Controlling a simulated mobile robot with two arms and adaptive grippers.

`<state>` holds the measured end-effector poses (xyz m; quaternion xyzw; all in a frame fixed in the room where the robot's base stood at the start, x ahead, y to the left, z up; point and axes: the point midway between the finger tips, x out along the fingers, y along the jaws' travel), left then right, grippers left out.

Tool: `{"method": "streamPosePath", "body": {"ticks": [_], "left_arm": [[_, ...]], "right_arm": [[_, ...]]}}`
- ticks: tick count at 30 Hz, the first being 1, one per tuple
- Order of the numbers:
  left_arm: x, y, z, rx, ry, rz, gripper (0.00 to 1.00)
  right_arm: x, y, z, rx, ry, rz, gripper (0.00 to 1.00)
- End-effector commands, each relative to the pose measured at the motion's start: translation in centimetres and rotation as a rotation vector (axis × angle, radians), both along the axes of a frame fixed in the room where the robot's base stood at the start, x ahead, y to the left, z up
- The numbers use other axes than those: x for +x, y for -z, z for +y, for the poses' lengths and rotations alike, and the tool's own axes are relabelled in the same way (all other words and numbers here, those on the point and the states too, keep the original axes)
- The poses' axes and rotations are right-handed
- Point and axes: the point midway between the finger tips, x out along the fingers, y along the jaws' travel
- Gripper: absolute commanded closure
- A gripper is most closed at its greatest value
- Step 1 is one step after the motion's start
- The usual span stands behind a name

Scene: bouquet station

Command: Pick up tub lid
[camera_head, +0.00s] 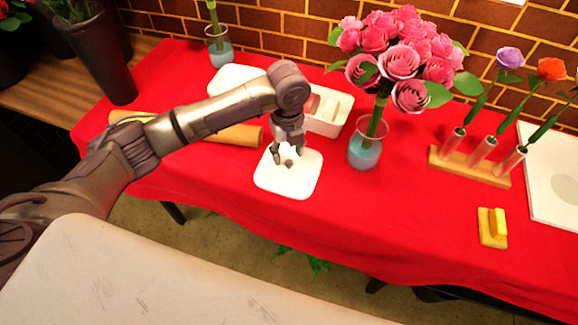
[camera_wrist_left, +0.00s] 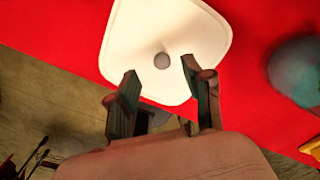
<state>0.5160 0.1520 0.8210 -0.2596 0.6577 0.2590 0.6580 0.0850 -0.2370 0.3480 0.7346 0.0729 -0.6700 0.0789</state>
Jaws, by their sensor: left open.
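The tub lid (camera_head: 288,182) is a white, rounded square plate with a small grey knob (camera_wrist_left: 162,60) at its middle. It lies flat on the red cloth near the table's front edge. My left gripper (camera_head: 288,157) is above the lid, pointing down. In the left wrist view the lid (camera_wrist_left: 185,30) is ahead of the open fingers (camera_wrist_left: 158,82), with the knob between and beyond the fingertips. Nothing is between the fingers. A white tub (camera_head: 325,112) stands behind the gripper, partly hidden by my left arm. My right gripper is not in view.
A glass vase of pink roses (camera_head: 365,152) stands just right of the lid. A wooden rack (camera_head: 470,167) with flowers in tubes and a yellow object (camera_head: 492,228) are farther right. A brown paper roll (camera_head: 240,135) lies left, under my arm. The cloth between lid and yellow object is clear.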

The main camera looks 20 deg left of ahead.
Motion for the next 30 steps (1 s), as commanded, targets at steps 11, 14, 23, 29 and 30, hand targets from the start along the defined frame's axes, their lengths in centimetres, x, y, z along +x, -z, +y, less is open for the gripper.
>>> {"method": "streamPosePath", "body": {"ticks": [11, 14, 23, 29, 30], "left_arm": [[0.2, 4.5, -0.1, 0.001, 0.000, 0.001, 0.49], [0.3, 4.6, -0.1, 0.001, 0.001, 0.000, 0.49], [0.3, 4.5, -0.1, 0.001, 0.000, 0.000, 0.81], [0.3, 4.5, -0.1, 0.001, 0.000, 0.000, 1.00], [0.2, 4.5, -0.1, 0.001, 0.000, 0.001, 1.00]], "right_arm": [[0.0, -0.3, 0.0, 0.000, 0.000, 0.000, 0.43], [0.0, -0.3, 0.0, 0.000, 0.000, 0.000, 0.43], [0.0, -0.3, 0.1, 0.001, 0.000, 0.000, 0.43], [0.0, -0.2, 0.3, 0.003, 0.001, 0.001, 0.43], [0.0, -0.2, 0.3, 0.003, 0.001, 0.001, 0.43]]}}
